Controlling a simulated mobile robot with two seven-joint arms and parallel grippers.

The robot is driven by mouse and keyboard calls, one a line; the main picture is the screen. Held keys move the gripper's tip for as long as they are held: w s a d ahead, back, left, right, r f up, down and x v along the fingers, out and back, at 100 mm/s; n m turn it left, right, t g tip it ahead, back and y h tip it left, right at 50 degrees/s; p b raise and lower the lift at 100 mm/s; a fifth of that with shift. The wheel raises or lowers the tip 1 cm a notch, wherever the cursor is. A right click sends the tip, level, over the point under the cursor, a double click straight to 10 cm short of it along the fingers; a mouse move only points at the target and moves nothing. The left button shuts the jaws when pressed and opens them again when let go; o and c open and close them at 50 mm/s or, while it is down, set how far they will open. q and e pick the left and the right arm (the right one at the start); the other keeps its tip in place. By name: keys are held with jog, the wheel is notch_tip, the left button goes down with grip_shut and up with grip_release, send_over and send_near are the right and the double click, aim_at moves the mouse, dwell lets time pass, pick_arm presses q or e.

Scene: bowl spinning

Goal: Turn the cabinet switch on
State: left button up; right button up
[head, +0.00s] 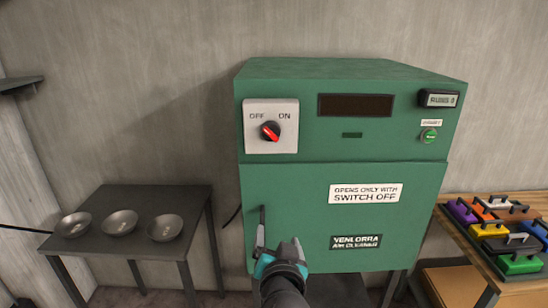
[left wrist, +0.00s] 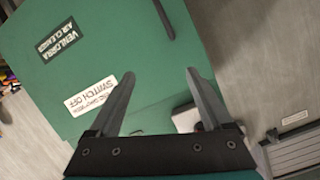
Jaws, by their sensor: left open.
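The green cabinet (head: 285,200) carries a white switch plate (head: 286,108) at its upper left, marked OFF and ON. Its black and red rotary knob (head: 270,131) slants, with the upper end of the red bar towards OFF. My left gripper (head: 278,240) is in front of the lower door, below the switch and by the dark door handle (head: 262,218). In the left wrist view the gripper (left wrist: 160,74) has its fingers spread and empty. A pale part of the switch plate (left wrist: 186,117) shows there beside a finger; its knob is hidden. My right gripper is out of view.
A dark table (head: 150,195) with three metal bowls stands to the left. A wooden table (head: 470,250) at the right holds several coloured, handled blocks. The dark display window (head: 355,105) and a green button (head: 429,135) are on the cabinet's upper front.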

pick_arm(q)
notch_tip(320, 180, up, 14)
jog(key=s+f+n+t+p, duration=0.1)
jog(key=s+n+t+p, duration=0.1)
jog(key=t, duration=0.1)
send_near(272, 136)
jog(key=shift+n+y, duration=0.3)
jog(key=shift+n, duration=0.1)
jog(key=w+p, duration=0.3)
jog(key=w, duration=0.5)
jog(key=shift+a, duration=0.1)
jog(key=shift+w+f+p, duration=0.1)
jog(key=shift+w+p, duration=0.25)
jog(key=shift+w, duration=0.5)
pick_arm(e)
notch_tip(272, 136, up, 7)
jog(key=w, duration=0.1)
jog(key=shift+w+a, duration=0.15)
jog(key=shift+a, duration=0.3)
pick_arm(q)
grip_shut()
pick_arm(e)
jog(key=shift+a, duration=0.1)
